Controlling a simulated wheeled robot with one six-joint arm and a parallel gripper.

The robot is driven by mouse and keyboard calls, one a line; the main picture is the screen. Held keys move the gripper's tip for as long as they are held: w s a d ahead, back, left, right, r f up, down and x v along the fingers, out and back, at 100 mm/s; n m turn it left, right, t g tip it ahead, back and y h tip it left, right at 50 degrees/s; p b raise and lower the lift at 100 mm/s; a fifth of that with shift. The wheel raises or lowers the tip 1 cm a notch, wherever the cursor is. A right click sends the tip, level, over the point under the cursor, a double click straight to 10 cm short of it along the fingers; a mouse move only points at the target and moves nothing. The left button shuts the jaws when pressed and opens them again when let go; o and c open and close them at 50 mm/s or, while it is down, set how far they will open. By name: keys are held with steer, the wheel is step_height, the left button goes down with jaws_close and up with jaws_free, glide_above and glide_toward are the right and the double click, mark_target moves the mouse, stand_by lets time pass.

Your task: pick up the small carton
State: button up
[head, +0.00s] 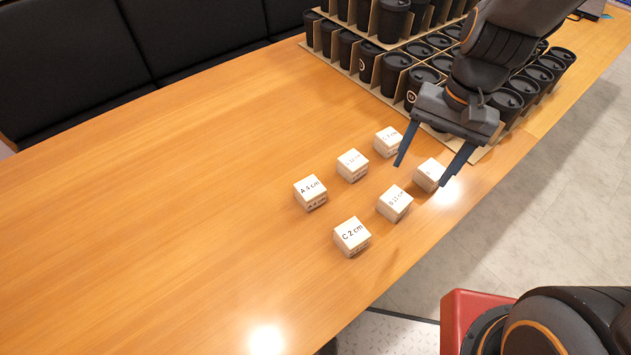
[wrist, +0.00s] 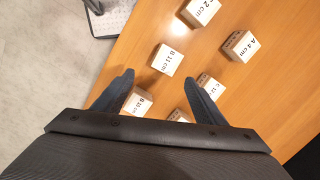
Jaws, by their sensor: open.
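Several small white cartons with printed labels stand in two rows on the wooden table. The nearest to my gripper is a carton (head: 429,173) at the right end of the front row; it shows between the fingers in the wrist view (wrist: 137,104). My gripper (head: 421,174) is open and empty, its fingers pointing down above this carton. Beside it are a "B" carton (head: 394,203) and a "C 2 cm" carton (head: 351,235). The back row has an "A 4 cm" carton (head: 310,191), a middle carton (head: 352,164) and a far carton (head: 387,141), close to the left finger.
Black lidded cups (head: 392,72) stand in stacked cardboard trays at the back right, close behind my gripper. The table's right edge runs near the front row. The left of the wooden table (head: 170,190) is clear. Black padded seats (head: 60,70) line its far side.

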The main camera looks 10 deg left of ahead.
steer(key=a+m+g+p, duration=0.1)
steer(key=a+m+p, duration=0.2)
steer(key=a, duration=0.6)
steer(key=m+g+y+p, duration=0.1)
steer(key=m+y+p, duration=0.1)
steer(key=m+p, duration=0.1)
glide_above(310, 186)
steer(key=w+d, duration=0.1)
steer(key=d, duration=0.1)
step_height(310, 186, down, 4)
steer(key=shift+w+r, duration=0.1)
steer(key=shift+r, duration=0.05)
steer(key=shift+s+a+f+g, duration=0.15)
steer(key=shift+s+a+f, duration=0.05)
steer(key=shift+f, duration=0.45)
steer(key=shift+s+a+f+g, duration=0.15)
steer(key=shift+a+f, duration=0.05)
steer(key=shift+f, duration=0.45)
steer(key=shift+w+p+x, duration=0.15)
steer(key=shift+p+x, duration=0.3)
steer(key=shift+x, duration=0.75)
steer(key=shift+w+p+x, duration=0.2)
steer(key=shift+p+x, duration=0.2)
steer(key=shift+x, duration=0.8)
steer(key=shift+d+f, duration=0.15)
steer(key=c, duration=1.2)
